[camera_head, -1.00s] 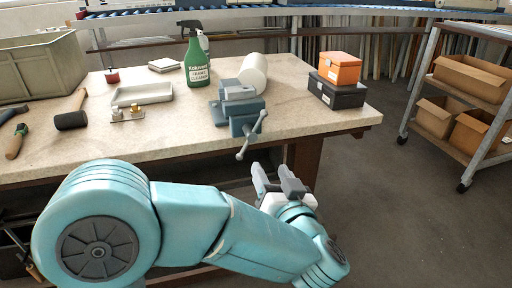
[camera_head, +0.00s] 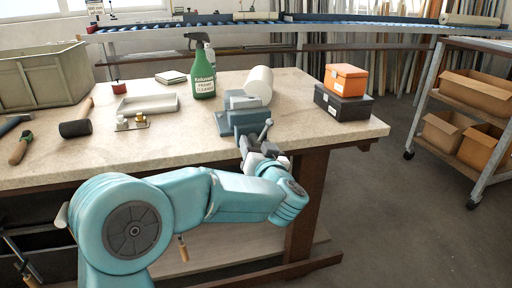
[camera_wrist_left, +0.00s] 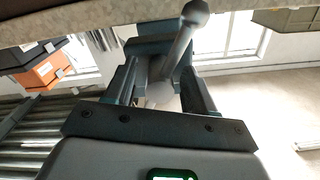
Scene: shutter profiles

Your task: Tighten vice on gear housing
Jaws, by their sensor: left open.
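The blue-grey vice (camera_head: 247,119) is at the front edge of the bench, its handle (camera_head: 267,127) tilted with a ball end up. My left gripper (camera_head: 256,148) is open at the vice's front, close to the handle. In the left wrist view the handle (camera_wrist_left: 182,42) slants down between the two fingers of my left gripper (camera_wrist_left: 160,75), its ball end beyond them. I cannot tell whether the fingers touch it. I cannot pick out a gear housing for certain in the vice jaws. My right gripper is not in view.
Behind the vice stand a white roll (camera_head: 259,84) and a green spray bottle (camera_head: 201,76). Orange and black boxes (camera_head: 345,88) are stacked to the right. A tray (camera_head: 148,104) and a mallet (camera_head: 76,128) lie left. The bench front (camera_head: 340,133) is clear beside the vice.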

